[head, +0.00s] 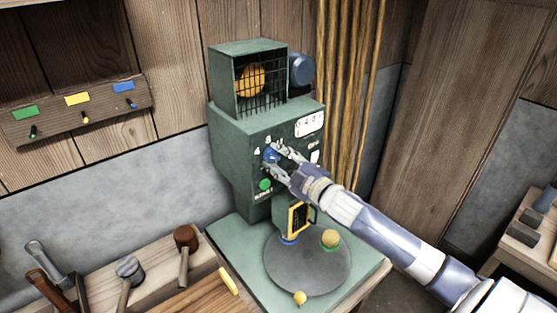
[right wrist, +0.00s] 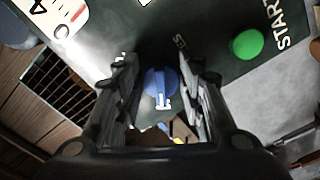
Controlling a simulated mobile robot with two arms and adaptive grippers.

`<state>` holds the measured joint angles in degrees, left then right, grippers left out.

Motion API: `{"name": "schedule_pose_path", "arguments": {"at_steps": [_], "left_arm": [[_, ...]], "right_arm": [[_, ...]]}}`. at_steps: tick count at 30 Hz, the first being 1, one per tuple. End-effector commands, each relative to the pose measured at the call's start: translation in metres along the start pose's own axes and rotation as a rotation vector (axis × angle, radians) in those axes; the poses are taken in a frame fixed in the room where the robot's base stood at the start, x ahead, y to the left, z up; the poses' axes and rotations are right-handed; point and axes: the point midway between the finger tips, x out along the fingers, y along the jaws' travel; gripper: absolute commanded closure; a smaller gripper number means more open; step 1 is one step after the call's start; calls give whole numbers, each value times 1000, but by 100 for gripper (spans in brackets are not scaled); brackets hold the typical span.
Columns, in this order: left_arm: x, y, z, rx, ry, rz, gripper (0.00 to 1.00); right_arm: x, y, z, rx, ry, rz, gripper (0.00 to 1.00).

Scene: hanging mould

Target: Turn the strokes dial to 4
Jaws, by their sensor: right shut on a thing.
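The strokes dial (head: 270,154) is a small blue knob on the front of the green machine (head: 232,150). The figures 4 and 8 show by it in the head view. My right gripper (head: 271,162) is at the panel, shut on the dial. In the right wrist view, the blue dial (right wrist: 158,80) sits between the two fingers of my right gripper (right wrist: 160,95). A white mark on the dial faces the bottom of that picture. Which figure it points to I cannot tell, as the fingers hide part of the scale. My left gripper is not in view.
A green START button (head: 265,184) is just below the dial; it also shows in the right wrist view (right wrist: 247,44). A round grey plate (head: 290,275) with yellow knobs is below. Mallets (head: 186,240) lie at left, and tall wooden poles (head: 345,90) stand behind.

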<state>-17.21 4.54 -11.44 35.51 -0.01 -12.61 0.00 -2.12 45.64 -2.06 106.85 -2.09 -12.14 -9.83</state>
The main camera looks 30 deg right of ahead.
Motion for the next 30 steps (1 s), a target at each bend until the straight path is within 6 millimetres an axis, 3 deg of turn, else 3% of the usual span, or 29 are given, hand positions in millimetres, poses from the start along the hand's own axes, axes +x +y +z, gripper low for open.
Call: {"name": "schedule_pose_path", "arguments": {"at_steps": [20,21,23,30], "left_arm": [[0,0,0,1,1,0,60],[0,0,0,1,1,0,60],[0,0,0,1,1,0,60],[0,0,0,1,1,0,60]], "right_arm": [[0,0,0,-65,-1,-1,88],[0,0,0,-65,-1,-1,59],[0,0,0,-64,-1,-1,47],[0,0,0,-63,-1,-1,47]]}}
